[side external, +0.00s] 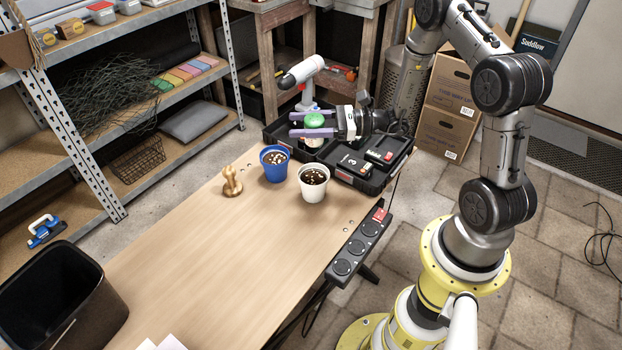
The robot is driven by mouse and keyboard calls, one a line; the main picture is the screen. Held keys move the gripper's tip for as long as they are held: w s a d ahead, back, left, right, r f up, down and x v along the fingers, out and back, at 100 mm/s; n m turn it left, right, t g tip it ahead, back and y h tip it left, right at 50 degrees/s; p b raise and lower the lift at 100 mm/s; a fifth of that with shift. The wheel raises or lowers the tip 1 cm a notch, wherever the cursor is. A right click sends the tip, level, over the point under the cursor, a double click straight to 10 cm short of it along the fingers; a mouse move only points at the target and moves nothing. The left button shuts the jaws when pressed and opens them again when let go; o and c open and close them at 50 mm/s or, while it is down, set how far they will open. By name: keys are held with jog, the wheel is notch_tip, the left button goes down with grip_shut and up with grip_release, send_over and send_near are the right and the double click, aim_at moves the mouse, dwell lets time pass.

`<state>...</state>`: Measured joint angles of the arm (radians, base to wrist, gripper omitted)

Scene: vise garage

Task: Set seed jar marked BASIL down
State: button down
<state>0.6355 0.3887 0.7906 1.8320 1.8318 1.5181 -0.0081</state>
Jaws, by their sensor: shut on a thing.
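My gripper (300,124) points left over the black trays at the far end of the wooden table. Its two purple fingers are shut on a jar with a green lid (314,120), and the jar's body is mostly hidden below the fingers. I cannot read a BASIL label at this size. A black tray (273,135) lies beneath and around the held jar. I cannot tell whether the jar touches the tray floor.
A blue pot (274,164) and a white pot (313,183) stand just in front of the trays, beside a small wooden figure (232,182). A second black tray (350,178) holds dark items. A power strip (360,246) lines the right edge. The table's near middle (215,260) is clear.

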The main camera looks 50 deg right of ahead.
jog(key=s+a+f+n+g+y, duration=0.1)
jog(key=s+a+f, duration=0.15)
jog(key=s, duration=0.45)
jog(key=s+a+f+n+g+y, duration=0.15)
jog(key=s+a, duration=0.25)
jog(key=s, duration=0.4)
jog(key=s+a+f+g+y, duration=0.2)
jog(key=s+a, duration=0.1)
jog(key=s, duration=0.4)
jog(key=shift+m+t+h, duration=0.25)
jog(key=w+f, duration=0.3)
jog(key=w, duration=0.1)
jog(key=w+a+f, duration=0.1)
jog(key=w+f, duration=0.2)
jog(key=w, duration=0.2)
jog(key=w+a+f, duration=0.1)
jog(key=w+f, duration=0.2)
jog(key=w, duration=0.1)
jog(key=shift+w+f, duration=0.2)
jog(key=shift+w, duration=0.1)
jog(key=shift+f, duration=1.6)
jog(key=shift+f, duration=0.1)
jog(key=shift+c, duration=1.1)
grip_release()
